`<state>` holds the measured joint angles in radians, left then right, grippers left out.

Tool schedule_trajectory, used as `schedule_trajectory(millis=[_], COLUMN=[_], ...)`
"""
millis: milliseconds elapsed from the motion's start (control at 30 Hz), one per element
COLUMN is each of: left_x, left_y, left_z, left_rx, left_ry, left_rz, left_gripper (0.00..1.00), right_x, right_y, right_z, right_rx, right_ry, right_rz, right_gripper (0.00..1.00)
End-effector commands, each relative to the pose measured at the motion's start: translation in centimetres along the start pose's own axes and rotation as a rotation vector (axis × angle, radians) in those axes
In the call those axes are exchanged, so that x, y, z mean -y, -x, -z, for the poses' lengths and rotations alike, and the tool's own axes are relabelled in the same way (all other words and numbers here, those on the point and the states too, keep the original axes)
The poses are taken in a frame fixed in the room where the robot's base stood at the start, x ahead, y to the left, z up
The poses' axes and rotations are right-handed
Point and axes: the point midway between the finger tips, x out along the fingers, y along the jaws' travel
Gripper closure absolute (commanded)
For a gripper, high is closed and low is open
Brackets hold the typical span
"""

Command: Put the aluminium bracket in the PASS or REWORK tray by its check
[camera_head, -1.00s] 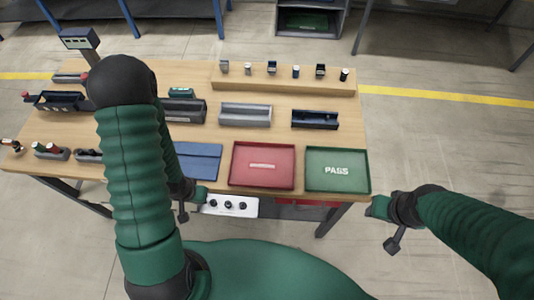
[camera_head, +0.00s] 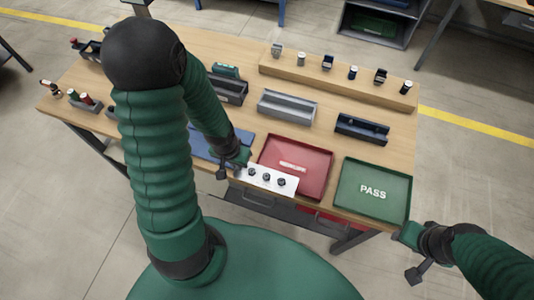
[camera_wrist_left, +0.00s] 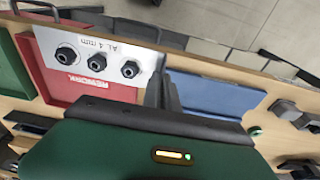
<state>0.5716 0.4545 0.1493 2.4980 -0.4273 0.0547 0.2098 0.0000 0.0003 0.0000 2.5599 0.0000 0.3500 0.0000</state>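The aluminium bracket (camera_head: 268,178) is a pale flat plate with a row of three dark round fittings. In the left wrist view the plate (camera_wrist_left: 100,45) reads "AL 4 mm". My left gripper (camera_head: 235,166) is at the plate's left end and appears shut on its edge; the contact is partly hidden. The plate is over the front edge of the red tray (camera_head: 321,193), whose label reads REWORK in the left wrist view (camera_wrist_left: 52,93). The green PASS tray (camera_head: 345,199) stands to its right, empty. My right gripper (camera_head: 412,258) is off the table's front right corner; its fingers are unclear.
A blue mat (camera_head: 204,145) lies left of the red tray. Behind are a grey open bin (camera_head: 287,108), a dark bin (camera_head: 362,128) and a wooden riser (camera_head: 330,82) with several small parts. My left arm hides part of the table's left side.

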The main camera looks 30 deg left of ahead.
Motion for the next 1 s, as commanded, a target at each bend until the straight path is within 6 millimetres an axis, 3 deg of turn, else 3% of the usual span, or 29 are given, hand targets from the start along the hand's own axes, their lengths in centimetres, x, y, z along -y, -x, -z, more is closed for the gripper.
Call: schedule_trajectory(millis=[533,667,867,1000], left_x=[-5.8,-6.3,-6.2,-6.3], left_y=[-2.6,-3.0,-6.4,-6.0], left_z=[8.9,9.5,9.0,9.1], left_rx=[-0.003,-0.001,-0.001,-0.002], left_ry=[-0.001,0.0,0.001,0.0], left_rz=[-0.002,-0.001,-0.002,-0.002], left_gripper=[1.0,1.0,1.0,1.0], right_x=[0.0,0.0,0.0,0.0], right_y=[-3.0,-3.6,-6.8,-6.5], right_z=[-0.7,-0.8,-1.6,-1.5], right_rx=[0.0,0.0,0.0,0.0], right_ry=[0.0,0.0,0.0,0.0], right_rz=[0.0,0.0,0.0,0.0], right_gripper=[0.58,0.58,0.58,0.58])
